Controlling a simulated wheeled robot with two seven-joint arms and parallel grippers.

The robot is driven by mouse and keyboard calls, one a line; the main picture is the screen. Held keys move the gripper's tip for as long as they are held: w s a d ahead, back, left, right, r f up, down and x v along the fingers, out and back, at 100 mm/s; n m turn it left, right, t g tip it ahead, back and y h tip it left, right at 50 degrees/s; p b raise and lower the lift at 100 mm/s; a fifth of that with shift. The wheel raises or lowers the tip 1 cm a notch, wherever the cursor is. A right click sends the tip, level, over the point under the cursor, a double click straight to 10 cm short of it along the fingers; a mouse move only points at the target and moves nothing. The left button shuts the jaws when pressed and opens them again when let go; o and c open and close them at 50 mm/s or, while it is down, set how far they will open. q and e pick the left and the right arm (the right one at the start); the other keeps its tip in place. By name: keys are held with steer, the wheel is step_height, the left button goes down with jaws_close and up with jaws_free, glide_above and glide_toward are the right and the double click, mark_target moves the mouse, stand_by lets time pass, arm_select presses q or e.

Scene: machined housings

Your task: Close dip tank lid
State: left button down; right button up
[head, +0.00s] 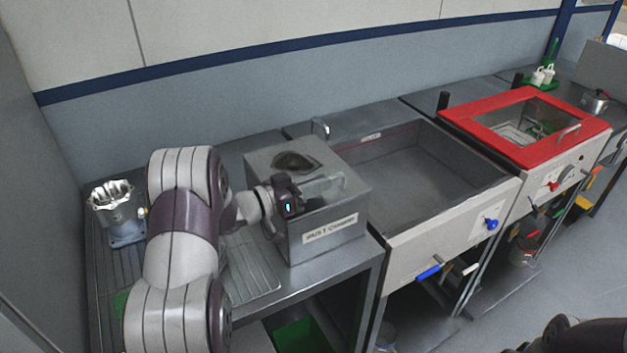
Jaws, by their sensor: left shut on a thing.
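The dip tank (325,233) is a grey metal box on the bench, with a front label that seems to read "RUST Conver...". Its grey lid area (266,158) on top has a dark oval patch toward the back. The lid's exact angle is hard to tell. My left gripper (290,207) is at the tank's top left front edge, shut on what looks like the lid; the fingers and gripped part are mostly hidden by the dark gripper body. My right gripper is not clearly seen; only a dark part of my own shows at the bottom right corner.
A metal housing (118,217) stands on the drain rack at left. Right of the tank are an open empty basin (410,165) with a faucet (320,128) behind and a cabinet with a red-framed window lid (470,118). A wall runs behind the bench.

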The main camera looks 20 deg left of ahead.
arm_select(q)
steer(key=shift+s+d+f, duration=0.1)
steer(key=shift+d+f, duration=0.05)
steer(key=shift+f, duration=0.35)
steer(key=shift+f, duration=0.1)
steer(key=c, duration=1.2)
jaws_free()
steer(key=shift+s, duration=0.1)
steer(key=shift+o, duration=0.2)
steer(key=r, duration=0.3)
steer(key=r+b, duration=0.1)
steer(key=shift+d+r, duration=0.3)
steer(key=shift+d, duration=0.05)
steer(key=s+d+r+b, duration=0.1)
steer(key=d+r, duration=0.5)
steer(key=d, duration=0.5)
steer(key=shift+s+r, duration=0.2)
steer(key=shift+r, duration=0.2)
